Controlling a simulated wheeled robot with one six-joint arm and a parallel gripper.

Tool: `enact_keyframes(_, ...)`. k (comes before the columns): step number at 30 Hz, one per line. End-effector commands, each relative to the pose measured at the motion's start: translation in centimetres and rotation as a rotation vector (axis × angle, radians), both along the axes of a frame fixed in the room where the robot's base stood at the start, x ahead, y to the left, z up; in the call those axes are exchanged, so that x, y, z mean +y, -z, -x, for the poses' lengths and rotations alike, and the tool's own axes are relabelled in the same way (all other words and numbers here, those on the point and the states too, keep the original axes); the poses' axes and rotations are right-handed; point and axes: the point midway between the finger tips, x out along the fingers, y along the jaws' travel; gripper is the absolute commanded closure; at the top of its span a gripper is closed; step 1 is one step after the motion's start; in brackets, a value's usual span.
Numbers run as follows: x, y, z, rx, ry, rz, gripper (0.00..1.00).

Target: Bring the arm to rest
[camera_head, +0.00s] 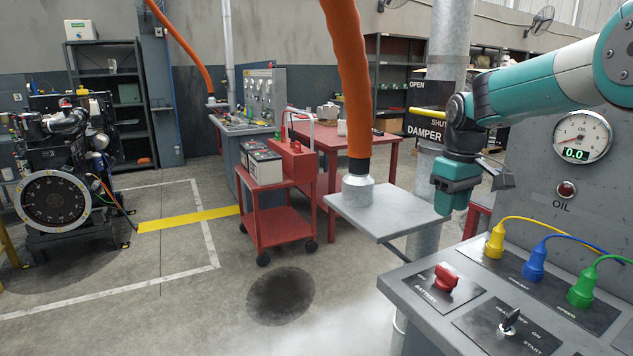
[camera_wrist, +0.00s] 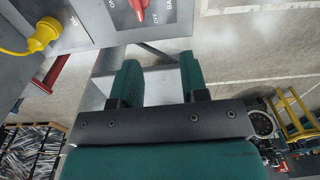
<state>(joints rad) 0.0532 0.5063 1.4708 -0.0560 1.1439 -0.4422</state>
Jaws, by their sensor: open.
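My arm reaches in from the upper right in the head view and bends down at the wrist. My gripper (camera_head: 455,200) hangs beside the grey control panel (camera_head: 395,285), in front of the vertical metal pipe. In the wrist view my gripper (camera_wrist: 158,78) shows two green fingers spread apart with nothing between them. It is apart from the panel's controls. A red battery switch (camera_head: 446,277) sits on the panel and also shows in the wrist view (camera_wrist: 138,8).
Yellow (camera_head: 495,240), blue (camera_head: 535,265) and green (camera_head: 583,287) plugs and a key switch (camera_head: 510,320) stand on the panel. An oil gauge (camera_head: 581,137) is above. A grey plate (camera_head: 375,210) sits left of my gripper. A red trolley (camera_head: 285,215) and engine (camera_head: 65,165) stand farther left.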

Motion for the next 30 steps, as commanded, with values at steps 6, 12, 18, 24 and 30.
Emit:
enact_keyframes(6,9.2,-2.3,12.1,-0.045,-0.104,-0.109,0.6)
enact_keyframes(12,14.5,-1.4,25.0,-0.043,-0.162,-0.245,0.6)
enact_keyframes(18,16.2,0.1,32.3,-0.022,-0.178,-0.327,0.6)
enact_keyframes(24,16.4,0.4,33.3,-0.015,-0.18,-0.339,0.6)
enact_keyframes(30,16.4,0.4,33.3,-0.015,-0.18,-0.339,0.6)
